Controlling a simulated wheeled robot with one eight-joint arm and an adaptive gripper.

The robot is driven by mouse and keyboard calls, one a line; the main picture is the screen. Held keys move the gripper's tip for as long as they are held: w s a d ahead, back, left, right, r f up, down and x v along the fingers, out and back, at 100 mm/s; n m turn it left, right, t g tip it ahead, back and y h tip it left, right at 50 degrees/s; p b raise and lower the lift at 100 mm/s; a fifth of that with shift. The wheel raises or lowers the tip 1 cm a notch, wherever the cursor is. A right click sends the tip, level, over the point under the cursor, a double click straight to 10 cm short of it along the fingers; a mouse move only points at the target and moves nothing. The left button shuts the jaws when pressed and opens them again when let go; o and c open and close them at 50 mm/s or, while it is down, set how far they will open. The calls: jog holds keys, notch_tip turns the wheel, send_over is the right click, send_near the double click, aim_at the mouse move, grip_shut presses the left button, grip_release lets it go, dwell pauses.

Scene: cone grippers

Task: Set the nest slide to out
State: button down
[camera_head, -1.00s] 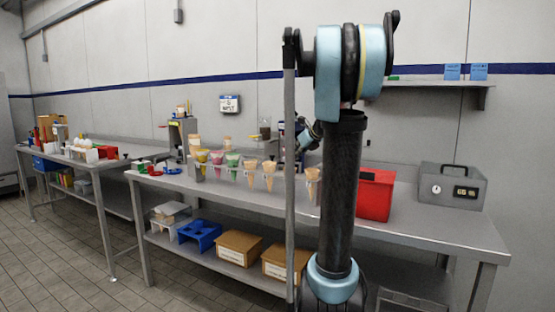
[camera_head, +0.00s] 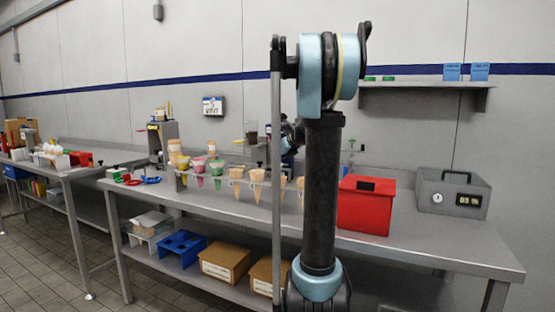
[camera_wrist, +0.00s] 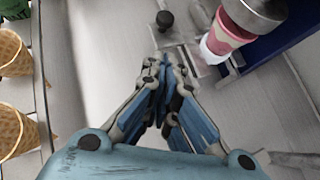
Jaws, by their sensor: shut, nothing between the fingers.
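My gripper (camera_wrist: 165,75) is shut and empty in the wrist view, its fingers together above a grey metal surface. Ahead of the fingertips is a black round knob (camera_wrist: 165,19), which seems to belong to the nest slide; a gap shows between knob and fingers. A grey metal strip (camera_wrist: 187,50) beside the knob may be the slide itself. To its right a pink and white cup (camera_wrist: 222,42) sits below a metal cylinder (camera_wrist: 255,12), by a dark blue housing. I cannot tell the slide's setting. In the head view my arm hides most of this station.
Cones (camera_wrist: 14,130) stand in a rack at the left of the wrist view, close to my gripper; the rack also shows in the head view (camera_head: 222,186). A red box (camera_head: 365,215) and a grey box with a dial (camera_head: 454,205) stand on the bench to the right.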

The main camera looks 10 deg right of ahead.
send_near(261, 168)
jog(key=x, duration=0.4)
jog(key=shift+w+a+f, duration=0.15)
jog(key=shift+w+f, duration=0.05)
jog(key=shift+w, duration=0.25)
jog(key=shift+w, duration=0.1)
